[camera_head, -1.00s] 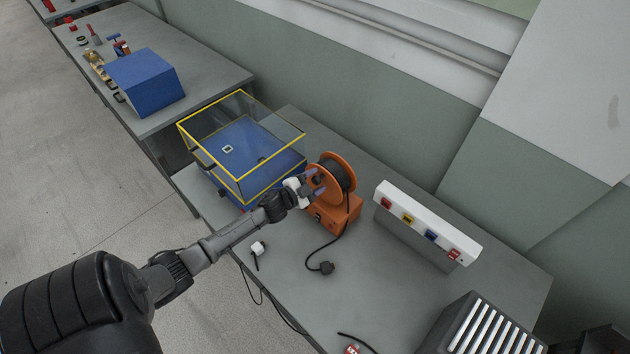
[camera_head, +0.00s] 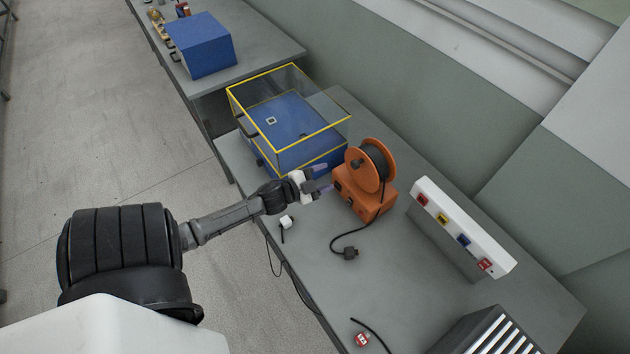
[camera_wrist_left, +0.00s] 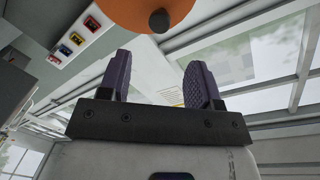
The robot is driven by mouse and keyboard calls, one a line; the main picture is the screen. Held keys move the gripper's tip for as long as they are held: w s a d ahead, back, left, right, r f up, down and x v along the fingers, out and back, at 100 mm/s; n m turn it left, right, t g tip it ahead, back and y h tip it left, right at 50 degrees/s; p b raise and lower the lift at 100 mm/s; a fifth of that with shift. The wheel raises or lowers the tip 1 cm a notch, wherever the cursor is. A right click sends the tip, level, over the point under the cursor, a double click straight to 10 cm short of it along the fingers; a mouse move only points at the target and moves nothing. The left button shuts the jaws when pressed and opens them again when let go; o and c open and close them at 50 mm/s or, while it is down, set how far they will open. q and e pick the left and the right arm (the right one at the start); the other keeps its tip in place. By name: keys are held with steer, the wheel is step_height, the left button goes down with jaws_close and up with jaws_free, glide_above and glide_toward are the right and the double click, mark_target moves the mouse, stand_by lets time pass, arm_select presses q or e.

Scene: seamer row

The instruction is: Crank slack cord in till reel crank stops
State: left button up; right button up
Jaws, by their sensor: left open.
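The orange cord reel (camera_head: 370,168) stands on its orange base box (camera_head: 362,194) on the grey bench, with dark cord wound on its drum. The orange reel disc (camera_wrist_left: 150,10) with a dark crank knob (camera_wrist_left: 159,21) shows beyond the fingertips. My right gripper is not in view.
A blue machine under a yellow-framed clear guard (camera_head: 290,105) stands close behind my left gripper. A white panel with coloured sockets (camera_head: 462,228) stands right of the reel. A slatted grey box (camera_head: 490,335) is at the front. The bench between is mostly clear.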

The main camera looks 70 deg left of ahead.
arm_select(q)
steer(key=s, duration=0.2)
steer(key=shift+s+d+r, duration=0.1)
steer(key=shift+s, duration=0.3)
steer(key=shift+c, duration=0.2)
